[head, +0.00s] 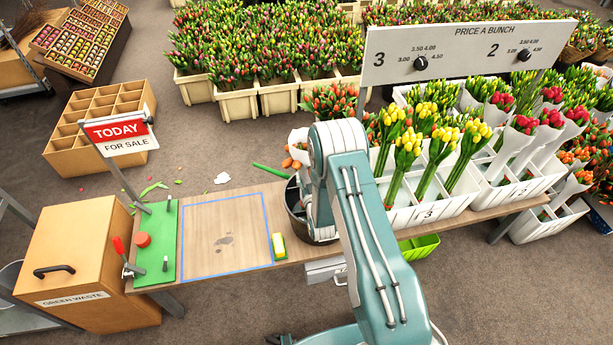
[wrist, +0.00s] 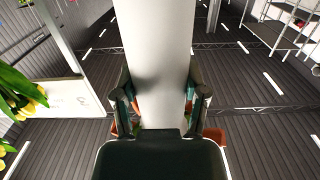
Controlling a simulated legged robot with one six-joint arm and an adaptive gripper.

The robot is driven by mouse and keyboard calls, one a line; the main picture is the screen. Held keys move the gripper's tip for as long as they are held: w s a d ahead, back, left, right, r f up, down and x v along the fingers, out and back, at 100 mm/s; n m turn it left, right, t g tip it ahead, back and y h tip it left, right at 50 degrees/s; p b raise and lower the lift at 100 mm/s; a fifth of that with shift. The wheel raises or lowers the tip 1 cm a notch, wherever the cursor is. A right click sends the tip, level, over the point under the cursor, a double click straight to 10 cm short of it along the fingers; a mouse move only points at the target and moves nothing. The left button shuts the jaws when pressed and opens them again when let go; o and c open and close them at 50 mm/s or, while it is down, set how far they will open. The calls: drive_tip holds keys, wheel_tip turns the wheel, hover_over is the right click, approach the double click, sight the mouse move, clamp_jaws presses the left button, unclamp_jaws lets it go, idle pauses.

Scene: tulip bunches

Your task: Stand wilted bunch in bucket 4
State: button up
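My gripper (wrist: 161,100) has its two fingers against both sides of a white paper sleeve (wrist: 160,60), which fills the middle of the wrist view. In the head view a white-wrapped bunch with drooping orange blooms (head: 291,163) shows just left of my arm, above a dark round bucket (head: 296,212); it appears to be the wilted bunch. Orange petals also show beside the fingers in the wrist view. My teal arm hides the gripper and part of the dark bucket in the head view. No label 4 is visible.
White compartments marked 3 (head: 428,214) and 2 (head: 524,191) hold yellow and red bunches at right. A blue-outlined wooden area (head: 215,238) is bare except for dark marks. A green mat (head: 157,240) and a green-waste box (head: 75,285) stand left.

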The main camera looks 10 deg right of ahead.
drive_tip(key=shift+o, duration=1.2)
drive_tip(key=shift+r, duration=0.15)
drive_tip(key=s+r, duration=0.2)
drive_tip(key=s, duration=1)
drive_tip(key=w+r+g, duration=0.4)
drive_tip(key=r, duration=1.3)
drive_tip(key=s+r+g, duration=0.5)
drive_tip(key=s+r, duration=0.8)
drive_tip(key=s+r+g, duration=0.1)
drive_tip(key=s+r, duration=0.1)
drive_tip(key=s, duration=0.5)
drive_tip(key=s+r+g, duration=0.1)
drive_tip(key=s+r, duration=0.1)
drive_tip(key=s, duration=0.6)
drive_tip(key=shift+s+r+g, duration=0.3)
drive_tip(key=shift+g, duration=0.1)
